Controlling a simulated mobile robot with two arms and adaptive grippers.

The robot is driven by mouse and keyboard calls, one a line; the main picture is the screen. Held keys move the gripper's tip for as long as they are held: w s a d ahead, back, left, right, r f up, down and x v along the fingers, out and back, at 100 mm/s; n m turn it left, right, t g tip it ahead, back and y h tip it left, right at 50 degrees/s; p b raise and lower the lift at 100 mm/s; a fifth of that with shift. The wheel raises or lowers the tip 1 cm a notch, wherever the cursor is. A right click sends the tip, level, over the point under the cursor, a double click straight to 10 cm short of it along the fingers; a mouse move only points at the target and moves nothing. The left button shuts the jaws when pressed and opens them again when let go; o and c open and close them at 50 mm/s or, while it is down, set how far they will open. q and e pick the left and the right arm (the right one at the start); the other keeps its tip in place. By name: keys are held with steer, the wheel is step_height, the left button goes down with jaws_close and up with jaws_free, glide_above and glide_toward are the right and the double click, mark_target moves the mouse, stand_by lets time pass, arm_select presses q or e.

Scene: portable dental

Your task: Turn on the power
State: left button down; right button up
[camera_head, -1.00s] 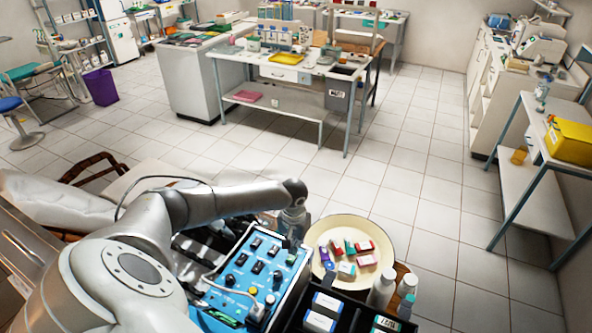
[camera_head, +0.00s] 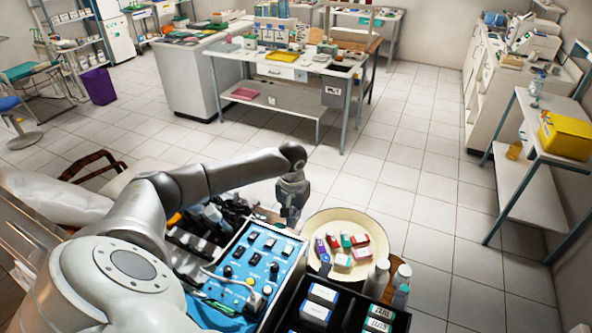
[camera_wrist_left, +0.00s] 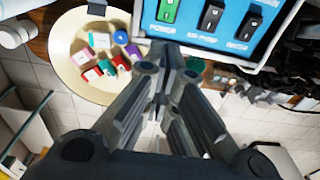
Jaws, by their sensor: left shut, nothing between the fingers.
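The blue control box (camera_head: 243,262) stands at the bottom centre of the head view, with black switches and knobs on its face. In the left wrist view, its panel (camera_wrist_left: 222,40) shows a green switch (camera_wrist_left: 169,10) above the label POWER, beside black switches (camera_wrist_left: 211,17). I cannot tell which way the green switch is set. My left gripper (camera_head: 291,222) is beyond the box's far right corner, apart from the panel. In the wrist view, its fingers (camera_wrist_left: 168,52) are together and empty, just below the POWER label. My right gripper is not in view.
A round cream plate (camera_head: 375,232) with small coloured boxes lies right of the control box. A black compartment tray (camera_head: 285,318) and white bottles (camera_head: 377,277) stand in front of it. Dark instruments (camera_head: 213,222) lie left of the box. Open floor lies beyond.

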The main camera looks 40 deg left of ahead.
arm_select(q)
step_height(320, 180, up, 7)
steer(key=w+b, duration=0.1)
steer(key=shift+w+a+f+b, duration=0.15)
steer(key=shift+a+f+b, duration=0.05)
steer(key=shift+a+b, duration=0.2)
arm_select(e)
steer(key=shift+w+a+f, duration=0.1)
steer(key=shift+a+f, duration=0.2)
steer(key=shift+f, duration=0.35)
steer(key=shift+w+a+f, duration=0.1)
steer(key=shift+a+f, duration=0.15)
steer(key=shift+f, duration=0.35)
arm_select(q)
steer(key=shift+f, duration=0.1)
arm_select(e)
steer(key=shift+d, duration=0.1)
arm_select(q)
steer(key=shift+w, duration=0.1)
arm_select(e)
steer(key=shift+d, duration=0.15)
